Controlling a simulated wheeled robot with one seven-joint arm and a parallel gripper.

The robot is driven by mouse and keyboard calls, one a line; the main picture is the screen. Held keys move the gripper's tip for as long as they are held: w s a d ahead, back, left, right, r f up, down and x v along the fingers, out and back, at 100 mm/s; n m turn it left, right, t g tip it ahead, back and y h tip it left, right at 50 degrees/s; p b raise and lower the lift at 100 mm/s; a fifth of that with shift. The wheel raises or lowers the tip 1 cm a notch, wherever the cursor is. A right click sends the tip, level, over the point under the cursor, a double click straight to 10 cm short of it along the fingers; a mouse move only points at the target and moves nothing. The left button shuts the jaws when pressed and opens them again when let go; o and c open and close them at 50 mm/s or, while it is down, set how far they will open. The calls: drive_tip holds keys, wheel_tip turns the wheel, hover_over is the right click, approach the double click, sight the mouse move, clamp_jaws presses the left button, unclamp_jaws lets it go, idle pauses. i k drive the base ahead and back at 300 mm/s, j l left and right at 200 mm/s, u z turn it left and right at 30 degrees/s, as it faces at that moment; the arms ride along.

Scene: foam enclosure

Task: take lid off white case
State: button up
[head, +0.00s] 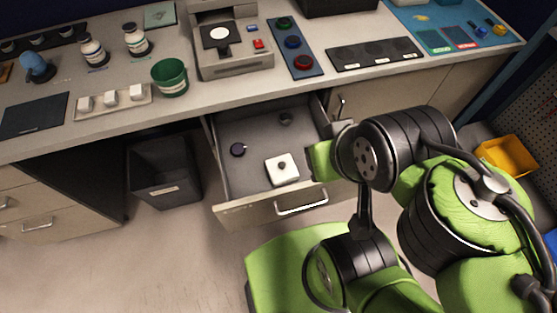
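The white case (290,176) is a small square box inside the open drawer (250,211), toward its front right. A small dark knob (281,164) sits on its top face. The lid appears to be on the case, but its seam is too small to make out. The end of my arm is over the drawer's right side, just right of the case and apart from it in the picture. My gripper's fingers cannot be made out from this angle, so their opening and contents are unclear.
The counter (190,100) above bears a green cup (170,77), bottles and a machine (232,45). A dark bin (165,172) stands left of the drawer.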

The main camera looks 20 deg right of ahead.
sight(281, 169)
drive_tip(key=j+u, duration=0.2)
drive_tip(key=u, duration=0.15)
drive_tip(key=i+j+u, duration=0.1)
drive_tip(key=u, duration=0.25)
drive_tip(key=i+j+u, duration=0.1)
drive_tip(key=j+u, duration=0.2)
